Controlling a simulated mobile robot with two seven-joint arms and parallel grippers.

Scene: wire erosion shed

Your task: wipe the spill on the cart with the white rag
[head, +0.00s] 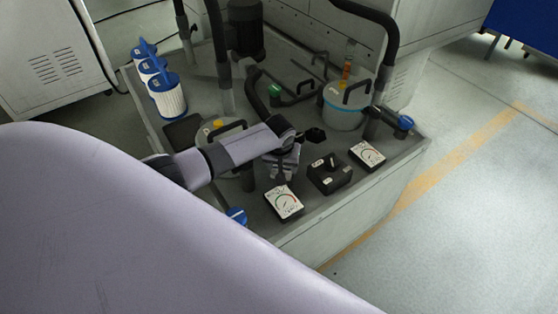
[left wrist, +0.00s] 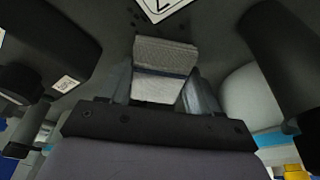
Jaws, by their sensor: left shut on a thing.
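My left gripper (head: 283,172) is low over the dark top of the cart (head: 350,212), between gauges and pipework. In the left wrist view my left gripper (left wrist: 162,90) is shut on the white rag (left wrist: 163,56), a folded light cloth with a dark band across it. The rag is close to the dark surface; I cannot tell whether it touches. A few small dark spots (left wrist: 137,21) lie on that surface just beyond the rag, perhaps part of the spill. In the head view the rag cannot be made out. My right gripper is not in view.
White dial gauges (head: 284,202) and (head: 368,155), a black switch box (head: 329,175) and a blue cap (head: 236,215) stand close around the gripper. A white pot (head: 345,108), pipes and several white filters (head: 168,98) stand further back. Open floor lies right.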

